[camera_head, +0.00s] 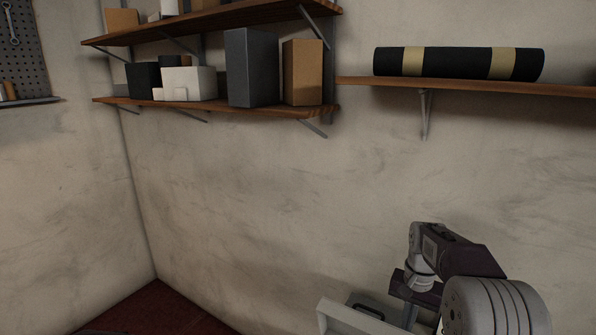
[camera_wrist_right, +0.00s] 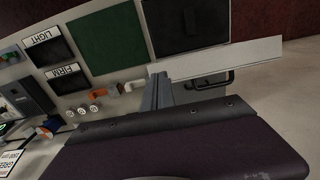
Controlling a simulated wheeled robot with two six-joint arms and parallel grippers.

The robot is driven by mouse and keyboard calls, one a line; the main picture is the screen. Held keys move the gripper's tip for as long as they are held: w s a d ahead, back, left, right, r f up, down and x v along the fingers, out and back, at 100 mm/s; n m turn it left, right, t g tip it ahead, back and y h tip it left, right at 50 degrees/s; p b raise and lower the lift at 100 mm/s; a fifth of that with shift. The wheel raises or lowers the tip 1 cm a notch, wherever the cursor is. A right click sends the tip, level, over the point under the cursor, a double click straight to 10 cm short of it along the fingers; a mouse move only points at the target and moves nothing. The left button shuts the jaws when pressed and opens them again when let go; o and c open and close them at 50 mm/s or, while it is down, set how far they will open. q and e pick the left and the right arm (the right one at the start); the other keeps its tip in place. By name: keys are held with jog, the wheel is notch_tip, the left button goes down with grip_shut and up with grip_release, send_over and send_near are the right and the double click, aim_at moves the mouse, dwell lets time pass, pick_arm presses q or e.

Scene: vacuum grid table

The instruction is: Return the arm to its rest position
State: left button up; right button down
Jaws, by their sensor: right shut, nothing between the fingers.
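My right arm comes in at the lower right of the head view, bent, with its gripper (camera_head: 410,314) pointing down and partly cut off by the bottom edge. In the right wrist view the two grey fingers of the right gripper (camera_wrist_right: 162,90) are together, with nothing between them. The dark purple gripper body fills the lower part of that view. The fingers show in front of a light panel (camera_wrist_right: 110,88); I cannot tell how far apart they are. My left gripper is in neither view.
The panel carries a green square (camera_wrist_right: 107,40), a dark square (camera_wrist_right: 185,25), labelled plates and small switches. A white strip (camera_wrist_right: 225,58) has a black handle (camera_wrist_right: 215,84) beside it. Wall shelves hold boxes (camera_head: 252,67) and a dark roll (camera_head: 458,64).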

jog(key=s+a+f+n+b, duration=0.2)
jog(key=s+a+f+b, duration=0.1)
jog(key=s+f, duration=0.3)
jog(key=s+a+f+n+b, duration=0.2)
jog(key=s+a+f+b, duration=0.1)
jog(key=s+f, duration=0.3)
jog(key=s+a+f+n+t+b, duration=0.1)
jog(key=s+a+f+n+b, duration=0.1)
jog(key=s+f+b, duration=0.3)
notch_tip(320, 180, down, 3)
jog(key=shift+s+a+r+b, duration=0.1)
jog(key=shift+s+a+b, duration=0.35)
jog(key=shift+a, duration=0.3)
